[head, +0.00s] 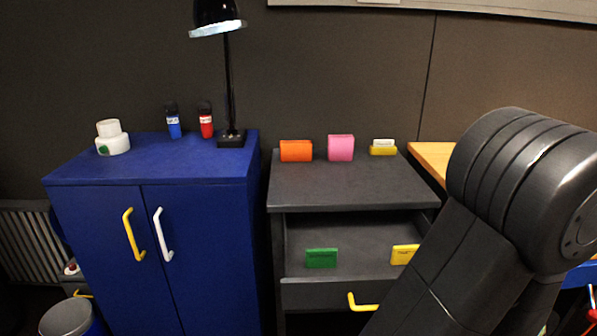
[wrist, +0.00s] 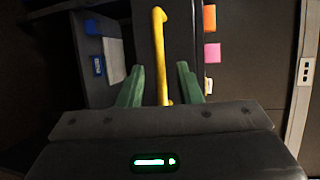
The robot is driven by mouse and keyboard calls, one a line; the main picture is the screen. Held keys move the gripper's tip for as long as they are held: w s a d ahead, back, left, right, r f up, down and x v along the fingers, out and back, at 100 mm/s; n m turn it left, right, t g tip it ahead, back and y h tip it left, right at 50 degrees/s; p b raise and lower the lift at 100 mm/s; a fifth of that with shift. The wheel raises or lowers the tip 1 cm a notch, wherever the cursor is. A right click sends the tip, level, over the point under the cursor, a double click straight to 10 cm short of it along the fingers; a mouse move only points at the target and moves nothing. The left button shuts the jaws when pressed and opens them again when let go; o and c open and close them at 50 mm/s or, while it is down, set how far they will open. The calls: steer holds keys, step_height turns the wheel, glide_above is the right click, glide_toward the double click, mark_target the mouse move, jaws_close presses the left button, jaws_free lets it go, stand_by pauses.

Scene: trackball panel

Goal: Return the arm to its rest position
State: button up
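My arm stands at the right of the head view, a large dark grey link and joint in front of the drawer unit. My gripper (wrist: 159,75) shows in the wrist view with two green fingers spread apart. A yellow handle (wrist: 159,35) lies between the fingers in the picture, with a gap on each side. I cannot tell how far it is from the fingertips. My gripper is hidden in the head view.
A grey drawer unit (head: 350,185) has an open drawer with a yellow handle (head: 361,303); a green block (head: 321,258) and a yellow block (head: 403,254) are inside. Orange (head: 296,151) and pink (head: 340,148) blocks stand on top. A blue cabinet (head: 90,220) with a lamp (head: 229,90) is left.

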steer(key=shift+x, duration=1.9)
steer(key=shift+f, duration=0.1)
